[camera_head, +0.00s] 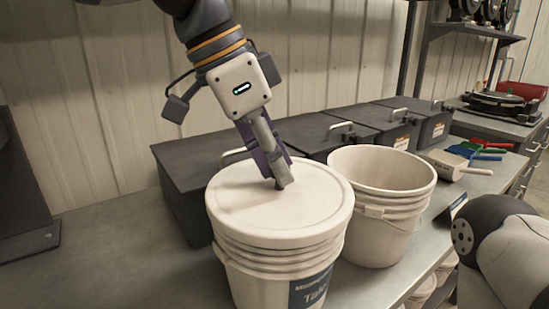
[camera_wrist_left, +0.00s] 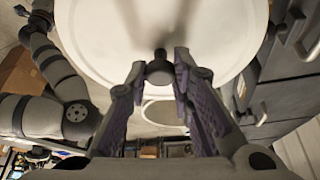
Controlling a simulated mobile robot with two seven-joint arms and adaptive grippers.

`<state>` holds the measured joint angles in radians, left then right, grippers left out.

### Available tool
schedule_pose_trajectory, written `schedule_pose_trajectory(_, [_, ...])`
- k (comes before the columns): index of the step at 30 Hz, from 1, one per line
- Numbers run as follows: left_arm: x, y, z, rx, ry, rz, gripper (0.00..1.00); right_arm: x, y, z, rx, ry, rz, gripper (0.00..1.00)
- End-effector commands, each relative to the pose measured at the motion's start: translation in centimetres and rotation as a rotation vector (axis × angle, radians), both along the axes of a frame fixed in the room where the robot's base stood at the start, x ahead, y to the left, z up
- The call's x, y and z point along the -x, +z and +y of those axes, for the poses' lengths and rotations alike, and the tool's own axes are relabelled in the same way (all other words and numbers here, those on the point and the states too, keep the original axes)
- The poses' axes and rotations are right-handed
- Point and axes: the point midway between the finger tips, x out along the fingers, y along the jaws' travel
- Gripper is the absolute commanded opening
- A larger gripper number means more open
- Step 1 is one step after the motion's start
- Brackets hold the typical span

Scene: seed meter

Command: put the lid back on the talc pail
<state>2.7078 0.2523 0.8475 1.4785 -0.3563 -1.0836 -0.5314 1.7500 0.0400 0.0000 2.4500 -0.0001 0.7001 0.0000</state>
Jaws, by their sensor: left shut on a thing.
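The talc pail (camera_head: 275,268) is a white ribbed bucket with a dark blue label, at the front middle of the bench. The round white lid (camera_head: 240,207) lies level across its mouth, and I see no clear gap at the near rim. The lid also fills the top of the left wrist view (camera_wrist_left: 105,35). My left gripper (camera_head: 281,183) points down at the lid's middle. Its fingers are shut on the lid's dark knob (camera_wrist_left: 159,72), which is mostly hidden in the head view. My right gripper is in neither view.
An open, empty-looking white pail (camera_head: 384,215) stands close at the right of the talc pail. Dark lidded bins (camera_head: 322,135) line the wall behind. A white scoop (camera_head: 452,163) and coloured scoops (camera_head: 484,147) lie farther right.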

Motion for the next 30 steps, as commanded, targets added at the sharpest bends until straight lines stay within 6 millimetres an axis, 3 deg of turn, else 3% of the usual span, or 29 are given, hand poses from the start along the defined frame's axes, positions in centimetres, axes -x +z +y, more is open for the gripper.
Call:
schedule_pose_trajectory(24, [0.01, -0.26, 0.00, -0.001, 0.000, 0.000, 0.00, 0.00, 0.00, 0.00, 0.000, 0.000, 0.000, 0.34])
schedule_pose_trajectory(25, [0.01, -0.26, 0.00, -0.001, 0.000, 0.000, 0.24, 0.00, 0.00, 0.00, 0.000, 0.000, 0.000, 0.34])
schedule_pose_trajectory(27, [0.01, -0.26, 0.00, 0.000, 0.000, 0.000, 0.40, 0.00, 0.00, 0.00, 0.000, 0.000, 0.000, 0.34])
schedule_pose_trajectory(28, [0.01, -0.26, 0.00, 0.000, 0.000, 0.000, 0.45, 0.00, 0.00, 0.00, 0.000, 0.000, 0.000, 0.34])
schedule_pose_trajectory(30, [0.01, -0.26, 0.00, 0.000, 0.000, 0.000, 0.45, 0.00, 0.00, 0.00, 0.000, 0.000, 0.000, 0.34])
